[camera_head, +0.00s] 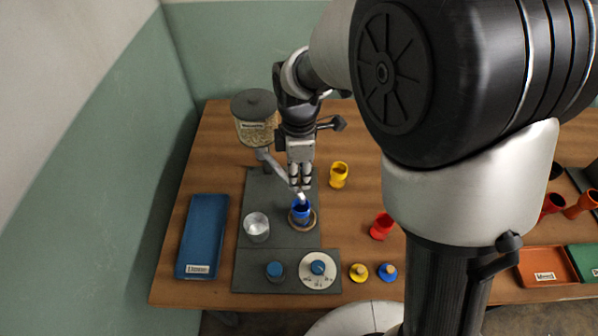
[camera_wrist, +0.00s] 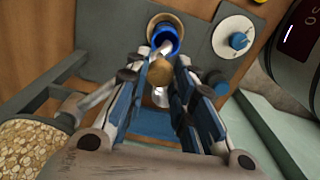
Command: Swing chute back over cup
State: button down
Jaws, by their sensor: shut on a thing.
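The chute (camera_head: 275,166) is a pale metal spout running down from the grain jar (camera_head: 256,121). Its tip (camera_head: 301,197) appears over the far side of the blue cup's mouth. The blue cup (camera_head: 301,213) stands upright on a round wooden coaster; it also shows in the wrist view (camera_wrist: 164,37). My gripper (camera_head: 300,184) is above and behind the cup, shut on the chute's handle. In the wrist view, a round tan knob (camera_wrist: 160,72) lies between my fingers (camera_wrist: 158,85). The fingers hide part of the chute, and I cannot tell the tip's height above the cup.
A metal cup (camera_head: 256,227) stands left of the blue cup on the grey base (camera_head: 277,243). A white dial (camera_head: 318,270) and a blue knob (camera_head: 275,270) are in front. A blue tray (camera_head: 202,238) lies left. Yellow (camera_head: 339,175) and red (camera_head: 381,226) drums stand right.

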jog(key=s+a+m+p, duration=0.3)
jog(key=a+m+p, duration=0.2)
jog(key=a+m, duration=0.5)
jog(key=shift+s+a, duration=0.3)
jog(key=shift+a, duration=0.3)
dwell(0.4)
jog(key=c, duration=1.5)
grip_release()
jog(key=shift+a, duration=0.1)
jog(key=shift+o, duration=0.8)
jog(key=shift+r, duration=0.1)
